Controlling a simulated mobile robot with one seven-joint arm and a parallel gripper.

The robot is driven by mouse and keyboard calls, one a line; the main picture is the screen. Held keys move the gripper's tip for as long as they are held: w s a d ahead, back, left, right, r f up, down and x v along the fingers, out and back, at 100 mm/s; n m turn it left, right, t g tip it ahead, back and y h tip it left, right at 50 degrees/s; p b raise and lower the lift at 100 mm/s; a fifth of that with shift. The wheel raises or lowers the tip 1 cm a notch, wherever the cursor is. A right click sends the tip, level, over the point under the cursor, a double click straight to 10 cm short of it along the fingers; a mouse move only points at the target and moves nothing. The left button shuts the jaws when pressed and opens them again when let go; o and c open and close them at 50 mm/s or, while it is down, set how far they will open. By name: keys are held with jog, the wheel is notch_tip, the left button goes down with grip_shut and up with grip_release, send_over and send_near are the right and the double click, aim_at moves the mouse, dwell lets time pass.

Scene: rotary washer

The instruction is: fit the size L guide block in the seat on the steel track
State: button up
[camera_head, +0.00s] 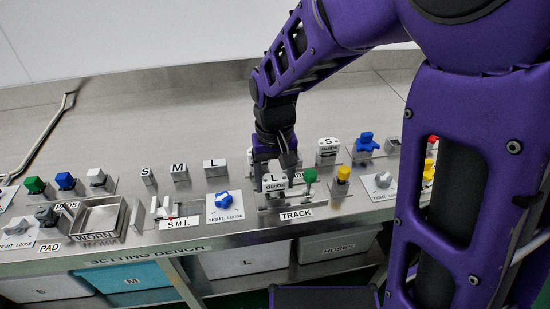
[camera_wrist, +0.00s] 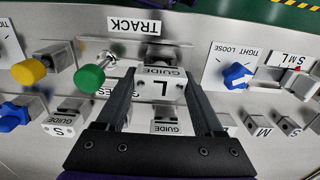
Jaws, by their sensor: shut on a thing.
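The size L guide block (camera_head: 275,181) is a pale block marked GUIDE and L, and it also shows in the wrist view (camera_wrist: 161,89). My gripper (camera_wrist: 160,82) is shut on it, one finger at each side. In the head view my gripper (camera_head: 273,165) points down over the bench front. The block is at the steel track (camera_wrist: 165,54), behind the TRACK label (camera_head: 296,214). The block and fingers hide much of the seat, and I cannot tell whether the block is seated or just above it.
A green knob (camera_head: 309,175) and a yellow knob (camera_head: 343,173) stand close right of the block. A blue TIGHT/LOOSE dial (camera_head: 222,199) is to its left. The S guide block (camera_head: 327,147) stands behind to the right. Blocks marked S, M and L (camera_head: 215,168) stand left.

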jog(key=shift+f, duration=0.5)
jog(key=shift+f, duration=0.1)
dwell(0.3)
jog(key=o, duration=1.4)
